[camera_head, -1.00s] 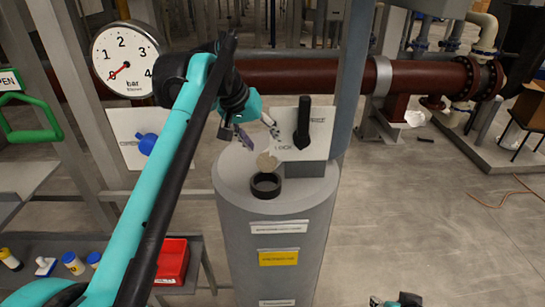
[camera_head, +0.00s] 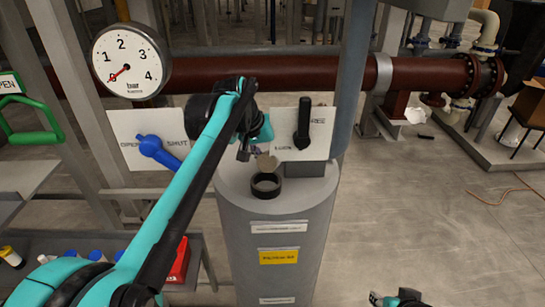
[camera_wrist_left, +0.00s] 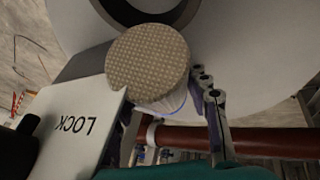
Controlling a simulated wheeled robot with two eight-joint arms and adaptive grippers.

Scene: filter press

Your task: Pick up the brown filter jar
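A round jar-like piece with a brown-beige woven-patterned top (camera_head: 266,162) and a pale bluish side is on the grey column, just behind the black ring. In the left wrist view its patterned top (camera_wrist_left: 150,60) fills the middle and overlaps the ring's edge. My left gripper (camera_head: 250,148) is low behind it. Its fingers (camera_wrist_left: 170,125) are spread, one on each side of the pale body, with a gap visible at the right finger; the left finger is partly hidden. My right gripper (camera_head: 398,299) is at the bottom edge, cut off.
The grey column (camera_head: 275,220) carries a black ring (camera_head: 266,185) and a LOCK panel with a black handle (camera_head: 303,125). A gauge (camera_head: 130,62) and a blue lever (camera_head: 157,151) are left. Blue-capped jars (camera_head: 96,255) and a red bin (camera_head: 180,262) sit on a shelf.

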